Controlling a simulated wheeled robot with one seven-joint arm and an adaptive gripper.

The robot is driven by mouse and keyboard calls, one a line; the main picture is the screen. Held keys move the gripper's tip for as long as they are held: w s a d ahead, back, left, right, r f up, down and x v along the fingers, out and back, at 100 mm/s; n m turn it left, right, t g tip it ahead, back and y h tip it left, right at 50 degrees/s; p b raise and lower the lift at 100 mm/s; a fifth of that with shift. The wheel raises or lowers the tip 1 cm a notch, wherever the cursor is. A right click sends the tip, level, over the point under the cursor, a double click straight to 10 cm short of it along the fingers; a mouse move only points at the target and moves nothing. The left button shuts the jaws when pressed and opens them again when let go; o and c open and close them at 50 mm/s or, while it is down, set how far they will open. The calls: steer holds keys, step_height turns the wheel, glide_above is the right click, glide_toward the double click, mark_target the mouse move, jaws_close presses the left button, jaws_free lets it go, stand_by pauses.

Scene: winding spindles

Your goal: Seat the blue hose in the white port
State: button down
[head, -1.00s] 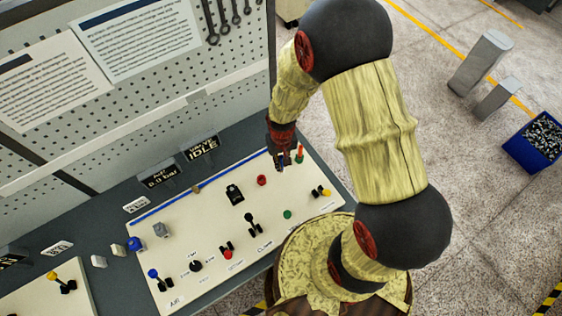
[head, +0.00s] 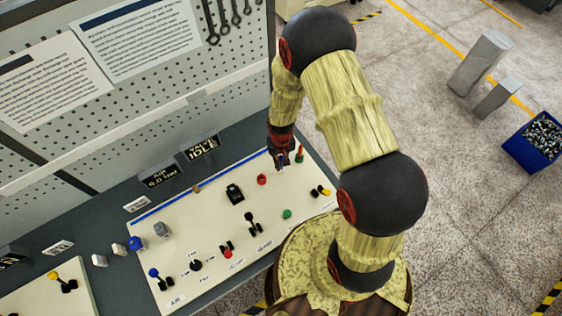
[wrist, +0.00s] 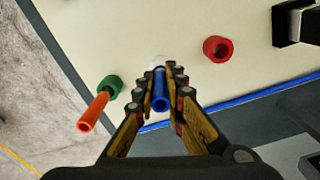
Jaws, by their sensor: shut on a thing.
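The blue hose (wrist: 160,97) is held between the fingers of my gripper (wrist: 161,76) in the wrist view. My gripper is shut on it, and its near end is open toward the camera. The white port (wrist: 158,62) shows just beyond the fingertips, in line with the hose's far end. The fingers and hose hide where the two meet, so I cannot tell whether the hose is inside the port or only against it. In the head view my gripper (head: 281,163) is low over the far right part of the panel, and the port is barely visible.
A green port (wrist: 113,83) with an orange hose (wrist: 93,112) stands left of my gripper in the wrist view. An empty red port (wrist: 217,49) stands to its right. The cream panel (head: 215,218) carries several levers and knobs. Two displays (head: 201,146) stand behind it.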

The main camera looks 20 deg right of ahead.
steer(key=shift+f, duration=0.15)
steer(key=c, duration=1.9)
jaws_free()
steer(key=shift+o, duration=0.3)
